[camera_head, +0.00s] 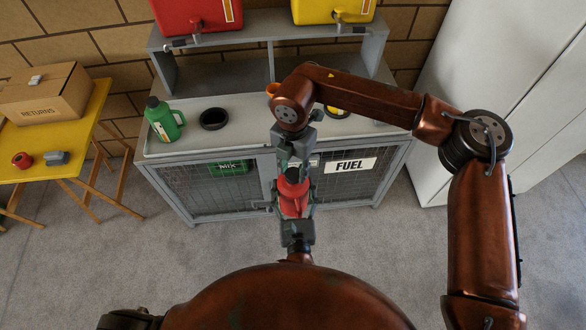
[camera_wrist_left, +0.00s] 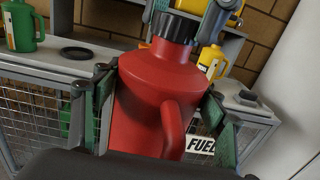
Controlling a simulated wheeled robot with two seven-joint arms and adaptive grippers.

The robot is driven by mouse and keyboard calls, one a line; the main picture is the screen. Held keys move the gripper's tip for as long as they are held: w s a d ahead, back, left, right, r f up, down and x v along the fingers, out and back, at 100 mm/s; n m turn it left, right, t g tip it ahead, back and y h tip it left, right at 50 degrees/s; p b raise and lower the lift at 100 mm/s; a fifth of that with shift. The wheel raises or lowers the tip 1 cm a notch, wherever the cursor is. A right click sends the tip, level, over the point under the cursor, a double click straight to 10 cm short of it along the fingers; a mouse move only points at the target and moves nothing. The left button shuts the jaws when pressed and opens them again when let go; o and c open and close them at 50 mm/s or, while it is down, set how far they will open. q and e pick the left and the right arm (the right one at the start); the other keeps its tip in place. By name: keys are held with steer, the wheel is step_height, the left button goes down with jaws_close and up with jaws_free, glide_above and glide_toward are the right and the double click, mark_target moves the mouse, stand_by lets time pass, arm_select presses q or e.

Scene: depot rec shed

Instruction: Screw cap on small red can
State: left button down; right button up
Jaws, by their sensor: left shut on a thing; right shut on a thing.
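The small red can (camera_head: 293,198) is held upright in front of the counter; it fills the middle of the left wrist view (camera_wrist_left: 145,95). My left gripper (camera_head: 296,212) comes from below and is shut on the can's body, with a green-padded finger on each side. A black cap (camera_wrist_left: 177,26) sits over the can's neck, in line with it; how far it is threaded I cannot tell. My right gripper (camera_head: 293,166) comes down from above and is shut on the cap, its fingertips on both sides of it. The cap is mostly hidden in the head view.
A green can (camera_head: 163,122) and a black ring-shaped dish (camera_head: 214,119) stand on the grey counter (camera_head: 185,148). A yellow can (camera_wrist_left: 211,62) stands there too. Red and yellow drums are on the shelf above. A yellow table (camera_head: 20,147) with a RETURNS box (camera_head: 45,95) is at left.

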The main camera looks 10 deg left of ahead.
steer(key=m, duration=0.4)
steer(key=shift+r, duration=0.1)
steer(key=m, duration=0.4)
steer(key=o, duration=0.7)
steer(key=shift+o, duration=0.2)
steer(key=shift+s+r, duration=0.1)
steer(key=shift+r, duration=2.1)
steer(key=shift+n, duration=0.3)
steer(key=shift+c, duration=0.4)
